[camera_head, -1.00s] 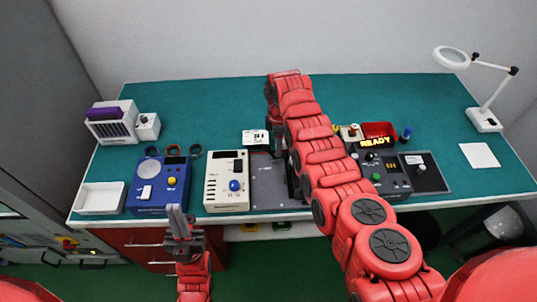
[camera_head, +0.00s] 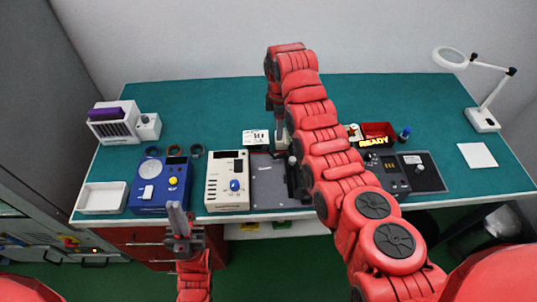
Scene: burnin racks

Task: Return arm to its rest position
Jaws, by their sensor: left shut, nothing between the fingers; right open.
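My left gripper (camera_head: 175,212) is shut and empty. Its fingers point up just in front of the table's front edge, near the blue device (camera_head: 160,185). My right arm is red and reaches from the lower right over the table, with its bend high near the back edge. From there the wrist hangs down toward the middle of the table. My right gripper (camera_head: 281,138) is open, partly hidden by the arm, above or near the grey plate (camera_head: 268,187). I cannot tell whether it touches anything.
The green table (camera_head: 200,105) holds a white device (camera_head: 227,182), a white tray (camera_head: 101,198), a black device (camera_head: 393,172) with a READY label, a red bin (camera_head: 378,129) and a magnifier lamp (camera_head: 483,119). The back middle-left of the table is clear.

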